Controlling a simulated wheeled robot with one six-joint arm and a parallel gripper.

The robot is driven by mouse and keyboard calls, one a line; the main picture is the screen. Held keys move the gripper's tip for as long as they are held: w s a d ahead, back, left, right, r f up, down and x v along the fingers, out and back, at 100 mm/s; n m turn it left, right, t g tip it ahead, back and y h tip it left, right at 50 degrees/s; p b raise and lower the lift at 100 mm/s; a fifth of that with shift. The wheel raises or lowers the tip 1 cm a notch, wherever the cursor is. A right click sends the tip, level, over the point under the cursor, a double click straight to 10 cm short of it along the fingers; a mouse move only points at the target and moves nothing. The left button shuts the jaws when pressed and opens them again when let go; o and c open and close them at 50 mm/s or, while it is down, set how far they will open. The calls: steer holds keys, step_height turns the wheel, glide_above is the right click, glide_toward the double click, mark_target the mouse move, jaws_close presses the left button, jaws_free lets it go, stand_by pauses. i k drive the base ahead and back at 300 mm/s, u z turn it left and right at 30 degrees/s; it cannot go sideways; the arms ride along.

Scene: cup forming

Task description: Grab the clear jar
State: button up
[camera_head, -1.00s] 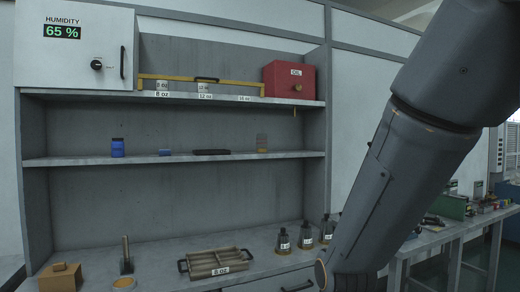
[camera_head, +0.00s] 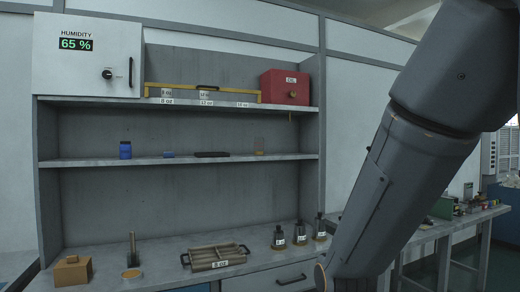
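A small see-through jar (camera_head: 259,146) stands upright on the right part of the middle shelf. It is faint against the grey back wall and looks orange-brown at its bottom. Nothing touches it. My arm comes down from the upper right to the bottom edge, in front of the bench and to the right of the jar. My gripper is not in view, so what it holds cannot be seen.
The middle shelf (camera_head: 80,163) also bears a blue jar (camera_head: 125,150), a small blue block (camera_head: 168,155) and a dark flat piece (camera_head: 212,154). A red box (camera_head: 285,87) stands above. Below are a tray (camera_head: 215,257) and dark bottles (camera_head: 300,234).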

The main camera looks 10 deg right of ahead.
mark_target(258, 142)
steer(key=z, duration=1.3)
steer(key=i, duration=1.7)
steer(key=u, duration=0.65)
steer(key=i, duration=0.8)
steer(key=u, duration=0.65)
